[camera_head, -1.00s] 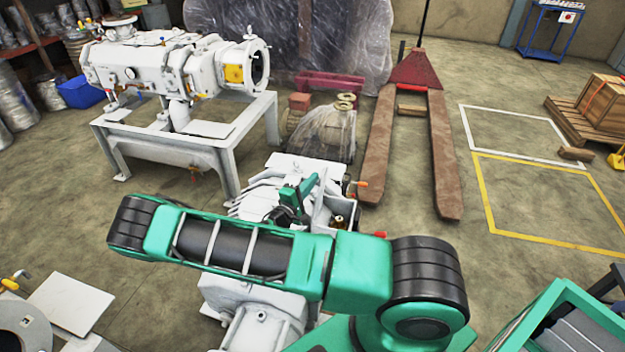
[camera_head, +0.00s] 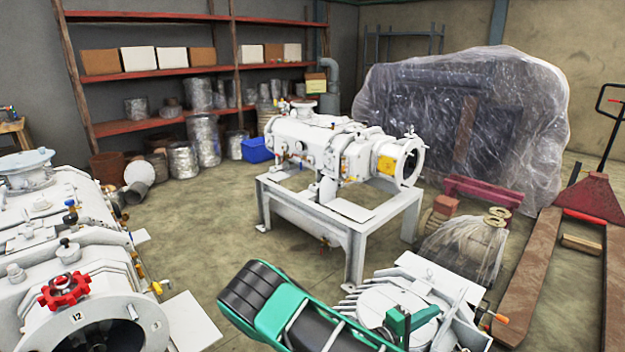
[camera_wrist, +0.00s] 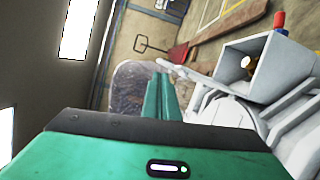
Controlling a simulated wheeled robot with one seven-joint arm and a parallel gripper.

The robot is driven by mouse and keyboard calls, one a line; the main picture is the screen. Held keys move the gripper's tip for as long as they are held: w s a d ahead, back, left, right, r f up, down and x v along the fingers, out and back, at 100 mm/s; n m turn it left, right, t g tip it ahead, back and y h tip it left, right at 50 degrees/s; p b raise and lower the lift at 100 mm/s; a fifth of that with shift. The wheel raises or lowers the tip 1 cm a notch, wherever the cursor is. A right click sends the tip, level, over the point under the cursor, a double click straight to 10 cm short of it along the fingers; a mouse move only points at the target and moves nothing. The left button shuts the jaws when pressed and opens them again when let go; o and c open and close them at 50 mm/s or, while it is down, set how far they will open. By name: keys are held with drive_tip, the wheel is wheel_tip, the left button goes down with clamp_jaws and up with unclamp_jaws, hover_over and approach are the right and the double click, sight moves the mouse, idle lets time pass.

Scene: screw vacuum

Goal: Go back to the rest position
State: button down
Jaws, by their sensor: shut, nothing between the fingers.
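My gripper shows in the wrist view (camera_wrist: 161,92) as two green fingers side by side, shut with nothing between them. Its fingers point out over the floor toward the plastic-wrapped bulk. In the head view my green and black arm enters at the bottom middle, and a green part of it stands in front of a white machine (camera_head: 445,285). That machine also shows in the wrist view (camera_wrist: 245,110), to the right of my fingers, with a square open housing. I cannot tell whether my gripper touches it.
A white vacuum machine (camera_head: 335,150) stands on a grey frame. Another with a red handwheel (camera_head: 65,290) is at the left. A plastic-wrapped bulk (camera_head: 470,115), a pallet jack (camera_head: 590,195) and shelves (camera_head: 160,125) stand behind. Open floor (camera_head: 195,230) lies between the machines.

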drive_tip(key=s+d+r+m+g+y, duration=0.8)
drive_tip(key=s+r+m+g, duration=0.25)
drive_tip(key=s, duration=0.25)
drive_tip(key=s+a+r+m+t+y, duration=0.2)
drive_tip(key=s+a+r+y, duration=0.3)
drive_tip(key=s+r+y, duration=0.4)
drive_tip(key=shift+s+r+t, duration=0.65)
drive_tip(key=shift+s+r, duration=2.4)
drive_tip(key=shift+s, duration=1.35)
drive_tip(key=shift+m, duration=0.25)
drive_tip(key=shift+w+f, duration=0.25)
drive_tip(key=shift+w, duration=0.35)
